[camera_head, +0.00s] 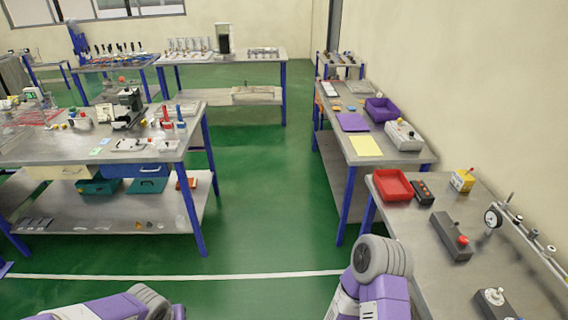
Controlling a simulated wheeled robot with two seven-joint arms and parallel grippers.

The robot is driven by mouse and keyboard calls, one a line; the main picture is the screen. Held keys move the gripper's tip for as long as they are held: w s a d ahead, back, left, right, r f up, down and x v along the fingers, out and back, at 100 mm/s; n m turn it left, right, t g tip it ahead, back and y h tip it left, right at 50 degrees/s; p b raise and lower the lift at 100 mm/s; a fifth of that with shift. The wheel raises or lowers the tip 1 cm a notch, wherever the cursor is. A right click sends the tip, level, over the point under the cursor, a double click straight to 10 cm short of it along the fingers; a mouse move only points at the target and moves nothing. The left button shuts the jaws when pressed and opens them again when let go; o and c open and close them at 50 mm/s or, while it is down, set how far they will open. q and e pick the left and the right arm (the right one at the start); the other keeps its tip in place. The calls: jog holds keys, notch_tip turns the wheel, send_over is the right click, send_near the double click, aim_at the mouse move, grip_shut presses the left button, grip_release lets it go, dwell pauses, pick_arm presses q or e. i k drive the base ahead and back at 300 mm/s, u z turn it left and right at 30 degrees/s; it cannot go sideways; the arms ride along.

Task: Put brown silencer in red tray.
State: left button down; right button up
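The red tray (393,198) stands at the far left corner of the near right table and looks empty. I cannot make out a brown silencer for sure; several small fittings sit on a rail (533,234) at the right of that table, too small to tell apart. My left arm shows at the bottom left and my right arm at the bottom centre, left of the near right table. Neither gripper shows, so what they hold cannot be seen.
The near right table (417,232) also bears a dark box with a red button (452,236), a small dark control box (423,192) and a yellow box (463,180). Behind it, another table holds a purple tray (381,110) and a yellow sheet (366,146). Green floor lies clear in the middle.

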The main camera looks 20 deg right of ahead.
aim_at(392, 187)
jog(key=i, duration=2.55)
jog(key=z, duration=3.3)
jog(key=i, duration=0.5)
